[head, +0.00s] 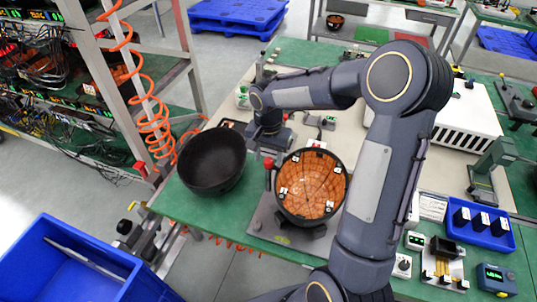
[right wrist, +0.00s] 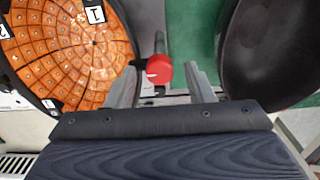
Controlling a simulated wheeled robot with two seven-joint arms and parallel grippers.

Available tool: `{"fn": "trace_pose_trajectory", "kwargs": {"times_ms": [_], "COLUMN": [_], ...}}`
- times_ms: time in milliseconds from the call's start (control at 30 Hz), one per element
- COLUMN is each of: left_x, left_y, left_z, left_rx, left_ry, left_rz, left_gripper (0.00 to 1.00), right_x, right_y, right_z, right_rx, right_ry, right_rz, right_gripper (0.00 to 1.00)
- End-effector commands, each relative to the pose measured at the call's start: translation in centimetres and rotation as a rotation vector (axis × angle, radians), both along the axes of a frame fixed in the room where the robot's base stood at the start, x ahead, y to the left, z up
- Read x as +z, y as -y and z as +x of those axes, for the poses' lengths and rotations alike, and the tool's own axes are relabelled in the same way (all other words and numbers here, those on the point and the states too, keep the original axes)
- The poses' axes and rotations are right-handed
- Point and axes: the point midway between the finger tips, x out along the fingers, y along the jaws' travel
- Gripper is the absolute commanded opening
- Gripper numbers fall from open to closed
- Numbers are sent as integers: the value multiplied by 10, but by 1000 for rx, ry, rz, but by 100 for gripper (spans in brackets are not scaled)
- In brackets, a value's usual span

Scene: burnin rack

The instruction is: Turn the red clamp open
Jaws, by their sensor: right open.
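The red clamp knob (right wrist: 160,68) stands on a short post beside the orange-tiled black bowl (right wrist: 70,50). In the head view the red clamp (head: 268,163) shows at the left rim of the tiled bowl (head: 312,185), partly under my right gripper (head: 270,148). In the right wrist view my right gripper (right wrist: 161,80) is open, with one finger on each side of the red knob. I cannot tell whether the fingers touch it. My left gripper is not in view.
An empty black bowl (head: 212,160) sits left of the clamp, close to my right gripper. A rack (head: 170,70) with orange coiled hoses stands at the left. A blue bin (head: 70,265) is at lower left. A blue tray (head: 480,225) and small devices occupy the right side of the bench.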

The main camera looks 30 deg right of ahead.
Motion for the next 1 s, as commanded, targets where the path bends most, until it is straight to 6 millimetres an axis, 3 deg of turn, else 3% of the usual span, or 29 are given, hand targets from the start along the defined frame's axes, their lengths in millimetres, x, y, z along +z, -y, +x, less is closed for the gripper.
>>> {"fn": "trace_pose_trajectory", "kwargs": {"times_ms": [233, 600, 1000], "left_x": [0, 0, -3], "left_y": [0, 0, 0], "left_z": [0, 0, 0], "left_rx": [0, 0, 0], "left_ry": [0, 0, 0], "left_rz": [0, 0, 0], "left_gripper": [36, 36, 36], "right_x": [-2, -1, -1], "right_y": [0, 0, 0], "right_z": [0, 0, 0], "right_rx": [1, 0, 89], "right_ry": [0, 1, 1], "right_rz": [0, 1, 0], "right_gripper": [48, 4, 4]}}
